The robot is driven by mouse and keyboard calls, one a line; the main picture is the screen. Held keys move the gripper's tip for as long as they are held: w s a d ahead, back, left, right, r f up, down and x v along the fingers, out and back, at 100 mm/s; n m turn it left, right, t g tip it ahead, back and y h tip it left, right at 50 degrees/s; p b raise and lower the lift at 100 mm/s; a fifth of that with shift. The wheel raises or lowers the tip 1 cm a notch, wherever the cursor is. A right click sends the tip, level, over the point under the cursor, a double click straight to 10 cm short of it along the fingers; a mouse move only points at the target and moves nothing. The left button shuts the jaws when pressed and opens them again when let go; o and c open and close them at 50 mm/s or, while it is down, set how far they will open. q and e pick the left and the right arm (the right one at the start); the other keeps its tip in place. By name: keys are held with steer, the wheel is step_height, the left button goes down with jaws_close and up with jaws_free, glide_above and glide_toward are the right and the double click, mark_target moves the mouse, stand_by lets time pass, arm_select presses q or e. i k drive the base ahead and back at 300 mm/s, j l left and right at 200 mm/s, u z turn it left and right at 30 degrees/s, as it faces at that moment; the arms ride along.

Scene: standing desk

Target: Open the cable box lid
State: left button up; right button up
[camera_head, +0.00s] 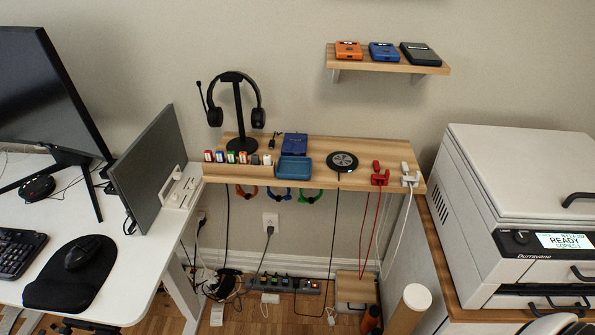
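A low box with a light wooden top (356,287) stands on the floor under the wall shelf and looks like the cable box. Its lid appears closed, and a small handle shows on its front. The shelf's hanging cables pass in front of it. Dark parts at the bottom right edge look like my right gripper (556,322), in front of the printer and far from the box. Dark parts at the bottom left edge, below the white desk, may be my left gripper (72,325). Both are cut off by the frame, so their fingers are unclear.
A power strip (294,285) and tangled cables lie left of the box. A pale-topped cylinder (416,297) and an orange bottle (370,319) stand close in front and right. The wooden shelf (330,184) overhangs it. The white desk (135,275) and printer (500,220) flank the gap.

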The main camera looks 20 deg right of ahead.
mark_target(351, 289)
steer(key=z, duration=1.45)
